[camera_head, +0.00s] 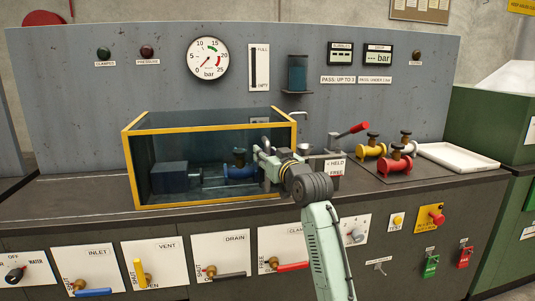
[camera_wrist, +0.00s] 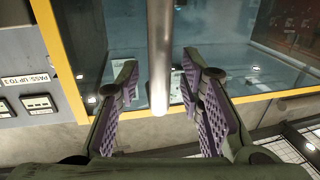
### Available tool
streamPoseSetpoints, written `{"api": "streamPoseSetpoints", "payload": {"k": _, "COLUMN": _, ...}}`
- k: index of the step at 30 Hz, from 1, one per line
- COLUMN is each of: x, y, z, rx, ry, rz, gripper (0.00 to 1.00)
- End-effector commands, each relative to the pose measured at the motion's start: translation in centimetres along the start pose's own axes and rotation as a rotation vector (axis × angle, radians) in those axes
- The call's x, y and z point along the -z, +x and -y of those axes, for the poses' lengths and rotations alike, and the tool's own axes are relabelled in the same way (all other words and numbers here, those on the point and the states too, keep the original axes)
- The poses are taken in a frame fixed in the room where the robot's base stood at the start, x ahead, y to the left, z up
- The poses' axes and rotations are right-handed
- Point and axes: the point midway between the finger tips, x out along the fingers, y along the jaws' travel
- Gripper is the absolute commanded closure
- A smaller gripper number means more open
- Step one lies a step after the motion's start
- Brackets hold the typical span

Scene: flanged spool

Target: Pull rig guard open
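The rig guard (camera_head: 127,172) is a clear box with a yellow frame, standing on the bench around a blue flanged spool (camera_head: 240,170). My gripper (camera_head: 268,160) is at the guard's right front side. In the wrist view, my gripper (camera_wrist: 160,68) is open, with its purple-padded fingers on either side of a round metal bar (camera_wrist: 159,50). A gap shows between the bar and each finger. The guard's yellow frame (camera_wrist: 56,40) and clear panel lie beyond the bar. In the head view, my gripper and wrist hide part of the guard's right side.
A red-handled lever (camera_head: 350,131) stands just right of my wrist. Several red and yellow spools (camera_head: 397,165) stand farther right, beside a white tray (camera_head: 458,158). The panel behind carries a pressure gauge (camera_head: 208,59). Valve handles line the bench front. The bench left of the guard is clear.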

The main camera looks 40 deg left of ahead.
Motion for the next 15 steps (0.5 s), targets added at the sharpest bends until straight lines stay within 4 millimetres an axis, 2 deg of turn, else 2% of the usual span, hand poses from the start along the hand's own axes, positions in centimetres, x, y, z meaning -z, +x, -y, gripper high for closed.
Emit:
{"api": "streamPoseSetpoints", "payload": {"k": 4, "x": 0.00, "y": -0.02, "z": 0.00, "rx": 0.000, "ry": 0.000, "rz": 0.000, "gripper": 0.67}}
{"api": "streamPoseSetpoints", "payload": {"k": 15, "x": 0.01, "y": -0.05, "z": -0.01, "rx": 0.000, "ry": 0.000, "rz": 0.000, "gripper": 0.91}}
